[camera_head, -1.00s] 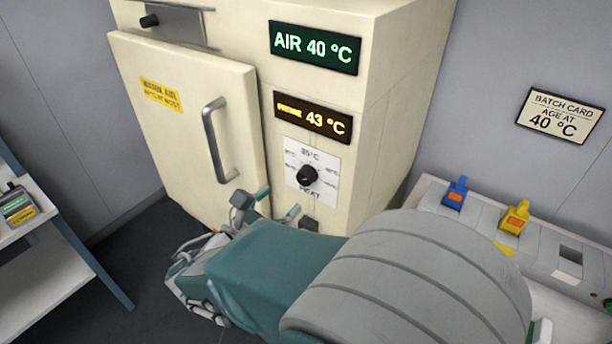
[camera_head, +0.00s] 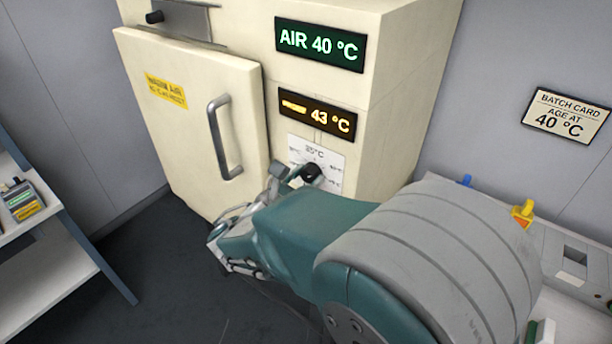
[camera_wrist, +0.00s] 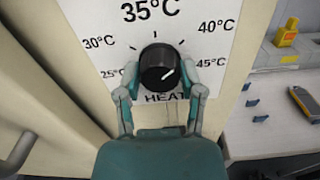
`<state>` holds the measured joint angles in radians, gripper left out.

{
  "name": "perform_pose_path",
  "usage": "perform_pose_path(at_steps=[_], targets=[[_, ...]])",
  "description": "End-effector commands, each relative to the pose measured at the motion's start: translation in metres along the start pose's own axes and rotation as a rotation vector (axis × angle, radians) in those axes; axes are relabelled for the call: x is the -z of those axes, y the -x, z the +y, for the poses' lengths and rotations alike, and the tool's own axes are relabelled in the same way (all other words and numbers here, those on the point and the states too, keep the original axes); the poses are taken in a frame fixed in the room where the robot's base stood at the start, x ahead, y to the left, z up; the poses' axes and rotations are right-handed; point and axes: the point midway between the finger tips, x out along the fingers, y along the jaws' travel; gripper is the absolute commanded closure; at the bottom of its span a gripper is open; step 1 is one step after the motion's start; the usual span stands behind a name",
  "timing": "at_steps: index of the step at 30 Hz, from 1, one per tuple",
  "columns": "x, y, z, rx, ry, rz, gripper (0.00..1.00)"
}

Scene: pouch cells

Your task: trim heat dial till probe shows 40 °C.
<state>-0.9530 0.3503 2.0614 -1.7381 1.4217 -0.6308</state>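The black heat dial (camera_wrist: 158,62) is on a white scale plate marked 25 to 45 °C; it also shows in the head view (camera_head: 312,172). Its white mark lies on the lower right of the knob face, on the 45 °C side. The amber probe display (camera_head: 317,113) reads 43 °C; its label is blurred. My gripper (camera_wrist: 161,76) is at the dial, one finger on each side of the knob. The fingers are spread, with a small gap seeming to show; firm contact cannot be made out. In the head view my arm hides the fingers' lower parts.
The green air display (camera_head: 320,44) reads AIR 40 °C. The batch card (camera_head: 565,115) says age at 40 °C. The cabinet door (camera_head: 190,120) with its handle (camera_head: 222,137) is shut, left of the dial. A bench with a yellow item (camera_head: 522,213) stands right.

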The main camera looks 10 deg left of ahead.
Motion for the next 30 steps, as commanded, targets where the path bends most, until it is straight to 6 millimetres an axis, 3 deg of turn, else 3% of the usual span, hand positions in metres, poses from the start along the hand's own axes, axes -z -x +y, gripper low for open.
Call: perform_pose_path(at_steps=[11, 30], targets=[[-0.001, -0.0001, 0.002, -0.004, 0.042, -0.001, 0.97], [-0.0015, 0.0002, 0.0039, -0.006, 0.429, -0.004, 0.97]])
